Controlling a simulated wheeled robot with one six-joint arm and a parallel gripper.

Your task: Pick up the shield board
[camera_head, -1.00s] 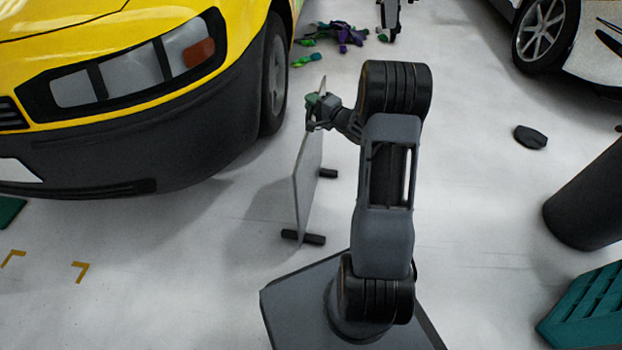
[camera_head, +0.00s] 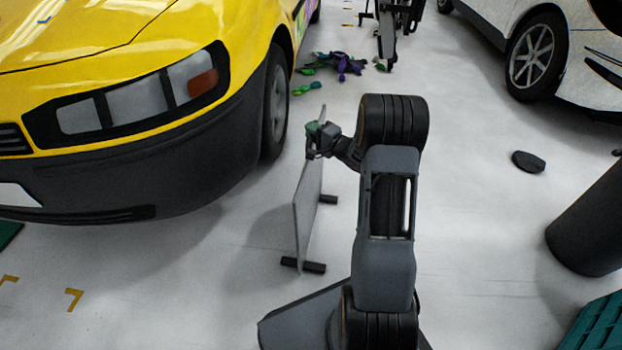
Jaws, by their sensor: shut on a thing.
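The shield board (camera_head: 307,215) is a thin, light grey upright panel with dark feet at its lower edge. It stands edge-on in the middle of the head view, to the left of my arm. My gripper (camera_head: 318,137) is at the board's upper edge and shut on it, around a greenish part there. The fingertips are small and partly hidden by the wrist. I cannot tell whether the feet touch the floor.
A yellow car (camera_head: 130,110) stands close on the left. A white car (camera_head: 540,60) is at the upper right. A dark cylinder (camera_head: 592,225) and a teal crate (camera_head: 600,325) are on the right. Purple and green scraps (camera_head: 342,64) lie beyond the board.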

